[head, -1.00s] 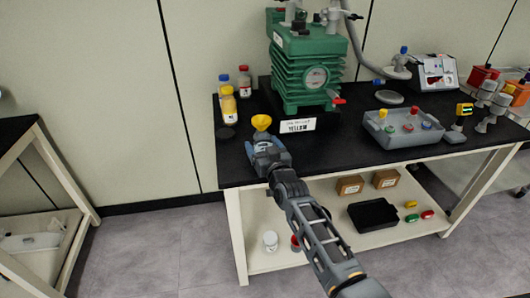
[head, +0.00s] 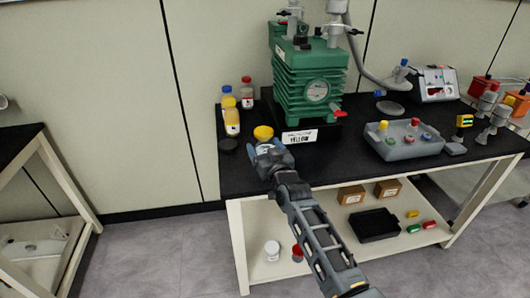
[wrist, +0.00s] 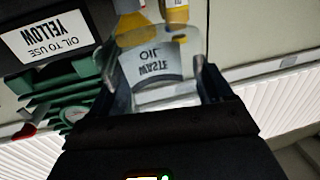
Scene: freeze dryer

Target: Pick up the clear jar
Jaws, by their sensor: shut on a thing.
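The clear jar (wrist: 185,67), with a white "WASTE OIL" label, stands between the two fingers of my gripper (wrist: 155,80) in the wrist view, which shows the label upside down. My gripper is shut on the jar. In the head view my gripper (head: 268,155) is at the left front of the black bench and mostly hides the jar. A yellow funnel-like piece (head: 263,132) shows just above the gripper there. I cannot tell whether the jar touches the bench.
The green pump (head: 308,82) stands close behind, with a "YELLOW" sign (head: 300,137) in front. Yellow oil bottles (head: 232,121) stand behind left. A grey tray (head: 405,146) sits to the right. The bench's front strip (head: 345,172) is clear.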

